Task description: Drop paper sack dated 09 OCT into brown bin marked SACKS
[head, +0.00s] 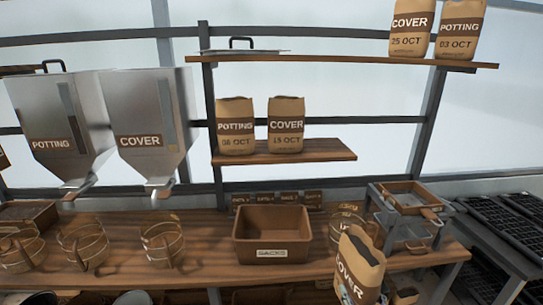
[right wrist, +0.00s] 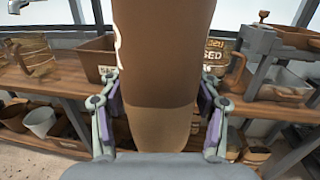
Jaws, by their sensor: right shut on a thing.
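A brown paper sack (head: 362,262) with a white COVER label is held up, tilted, in front of the bench at the lower right of the head view. Its date is not readable. It fills the middle of the right wrist view (right wrist: 165,75), between the two fingers of my right gripper (right wrist: 158,118), which is shut on it. The brown bin marked SACKS (head: 272,252) stands on the bench, left of and beyond the held sack. Its edge also shows in the right wrist view (right wrist: 97,55). My left gripper is not in view.
Sacks marked POTTING (head: 236,126) and COVER (head: 286,125) stand on the lower shelf (head: 300,157), two more on the upper shelf. Steel hoppers (head: 150,110) hang at left. A sieve stand (head: 408,205) is at right.

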